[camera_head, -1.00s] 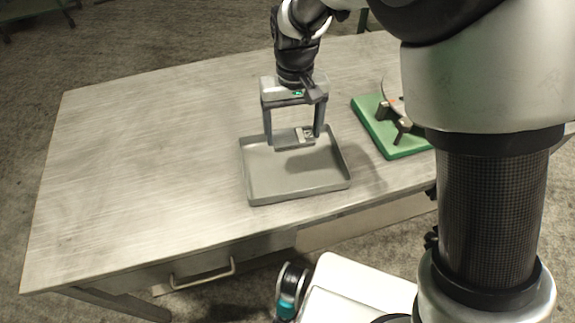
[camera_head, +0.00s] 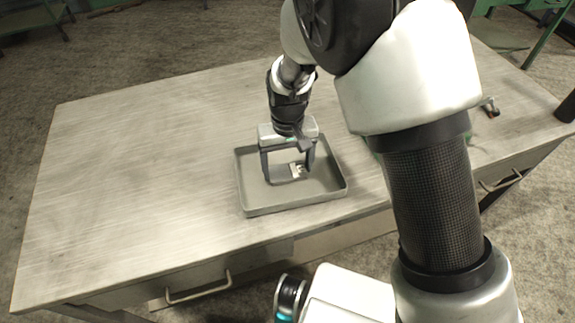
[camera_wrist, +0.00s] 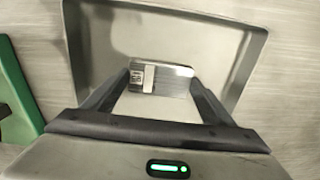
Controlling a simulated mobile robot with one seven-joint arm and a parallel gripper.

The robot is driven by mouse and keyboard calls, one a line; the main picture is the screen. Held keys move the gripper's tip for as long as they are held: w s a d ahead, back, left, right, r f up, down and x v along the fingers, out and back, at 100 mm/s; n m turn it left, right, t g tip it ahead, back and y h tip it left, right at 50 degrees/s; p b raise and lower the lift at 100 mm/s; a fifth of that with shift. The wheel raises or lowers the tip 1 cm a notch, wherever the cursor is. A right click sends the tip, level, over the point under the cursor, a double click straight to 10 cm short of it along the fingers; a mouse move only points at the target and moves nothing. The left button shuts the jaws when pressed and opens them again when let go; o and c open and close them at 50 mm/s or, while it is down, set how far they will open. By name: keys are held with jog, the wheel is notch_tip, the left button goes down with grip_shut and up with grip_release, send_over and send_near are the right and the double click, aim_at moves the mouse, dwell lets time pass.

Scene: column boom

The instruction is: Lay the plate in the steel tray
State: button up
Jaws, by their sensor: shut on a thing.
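The plate (camera_head: 297,171) is a small, flat, shiny metal piece with a pale patch and a dark patch at one end. It also shows in the wrist view (camera_wrist: 172,80), spanning the gap between the fingers. My gripper (camera_head: 288,176) points down and is shut on the plate, with a finger at each end. The steel tray (camera_head: 327,184) is a shallow grey rectangle with low walls, near the table's front edge. The plate and fingertips are over the tray's floor, inside its walls as seen. I cannot tell whether the plate touches the floor.
A green board (camera_wrist: 14,88) lies beside the tray, mostly hidden behind my arm in the head view. A small metal item (camera_head: 490,106) is at the table's far right. The table (camera_head: 140,170) is clear left of the tray.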

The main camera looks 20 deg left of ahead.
aim_at(288, 172)
jog(key=o, duration=1.6)
jog(key=shift+f, duration=0.15)
notch_tip(288, 172, up, 12)
jog(key=w+d+r+m, duration=0.1)
jog(key=d+r+m, duration=0.1)
jog(key=d+r, duration=0.55)
jog(key=s+d+r+m+t+y, duration=0.1)
jog(key=d+r, duration=0.3)
jog(key=d, duration=0.2)
jog(key=s+d+r+m+t, duration=0.1)
jog(key=d+r+t, duration=0.15)
jog(key=d, duration=0.35)
jog(key=s+d+r+m+t+h, duration=0.1)
jog(key=s+d+r+m+t, duration=0.1)
jog(key=s+d, duration=0.8)
jog(key=d+r+m+p, duration=0.1)
jog(key=d, duration=0.1)
jog(key=shift+s+d+r, duration=0.15)
jog(key=shift+d+r, duration=0.15)
jog(key=shift+d, duration=0.1)
